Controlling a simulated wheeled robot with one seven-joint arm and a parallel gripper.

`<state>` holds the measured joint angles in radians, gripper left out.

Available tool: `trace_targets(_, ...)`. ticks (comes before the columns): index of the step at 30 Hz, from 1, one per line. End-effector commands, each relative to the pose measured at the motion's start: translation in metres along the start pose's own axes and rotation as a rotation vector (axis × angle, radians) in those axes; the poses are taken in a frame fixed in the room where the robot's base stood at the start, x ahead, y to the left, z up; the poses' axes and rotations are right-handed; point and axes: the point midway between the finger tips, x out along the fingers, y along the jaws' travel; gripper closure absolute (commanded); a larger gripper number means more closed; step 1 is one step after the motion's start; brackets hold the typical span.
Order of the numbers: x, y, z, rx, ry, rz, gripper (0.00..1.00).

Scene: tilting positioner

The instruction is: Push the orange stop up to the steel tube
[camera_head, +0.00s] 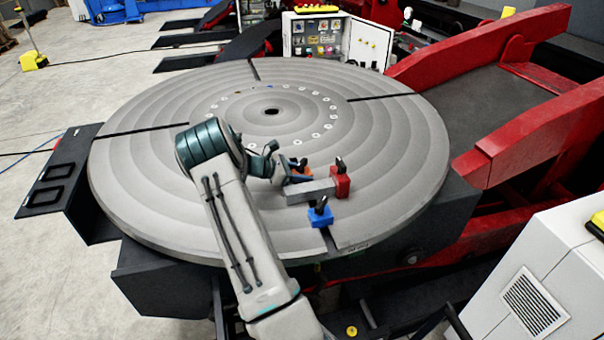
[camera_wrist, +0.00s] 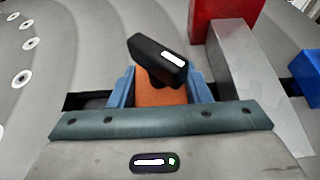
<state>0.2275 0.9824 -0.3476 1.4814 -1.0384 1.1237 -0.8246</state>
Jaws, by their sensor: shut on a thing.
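The orange stop (camera_wrist: 158,96), with a black clamp handle (camera_wrist: 158,58) on top, sits over a dark slot in the round table. My gripper (camera_wrist: 162,88) is shut on it, with one blue-grey finger on each side. The steel tube (camera_wrist: 245,80) lies just right of the stop in the wrist view; the right finger is between them, and I cannot tell whether it touches the tube. In the head view the orange stop (camera_head: 301,172) is partly hidden by my gripper (camera_head: 284,171), and the tube (camera_head: 310,191) lies just in front of it.
A red block (camera_head: 341,182) stands at the tube's right end and a blue block (camera_head: 320,214) on its near side, both with black handles. The round grey table (camera_head: 160,180) is otherwise clear around them. Red beams (camera_head: 530,140) rise at the right.

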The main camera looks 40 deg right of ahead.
Motion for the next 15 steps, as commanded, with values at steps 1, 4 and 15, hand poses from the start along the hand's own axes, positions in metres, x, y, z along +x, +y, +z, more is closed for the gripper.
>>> trace_targets(1,-0.0002,-0.0004,0.0001,0.0,0.0,0.0,0.99)
trace_targets(4,-0.0002,-0.003,0.0,0.0,0.0,0.0,0.99)
trace_targets(15,0.0003,-0.0032,-0.0005,0.0,-0.001,0.0,0.99)
